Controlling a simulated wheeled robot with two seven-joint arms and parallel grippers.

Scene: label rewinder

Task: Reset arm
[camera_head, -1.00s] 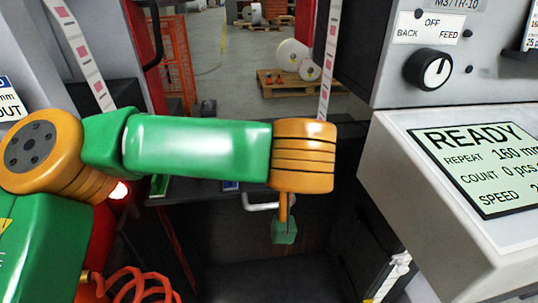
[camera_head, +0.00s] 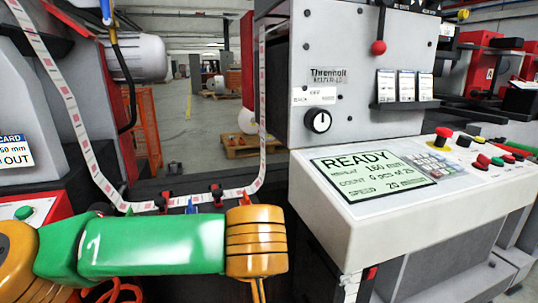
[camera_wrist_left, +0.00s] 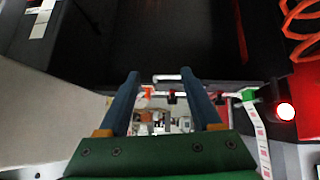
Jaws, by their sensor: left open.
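My left arm comes in from the left along the bottom of the head view, with green links and an orange ringed wrist joint. Its gripper points down there and is cut off by the bottom edge. In the left wrist view my left gripper (camera_wrist_left: 159,78) is open, its two blue-grey fingers apart with nothing held between them. The label web (camera_head: 76,120) hangs in a loop behind my arm, running down from the upper left and up at the right. My right gripper is in neither view.
The control console (camera_head: 420,180) stands at the right with a display (camera_head: 373,175) reading READY and buttons. Above it is a grey panel with a black knob (camera_head: 317,121) and a red-knobbed lever (camera_head: 378,47). An orange mesh guard (camera_head: 147,125) and a pallet (camera_head: 240,147) stand behind.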

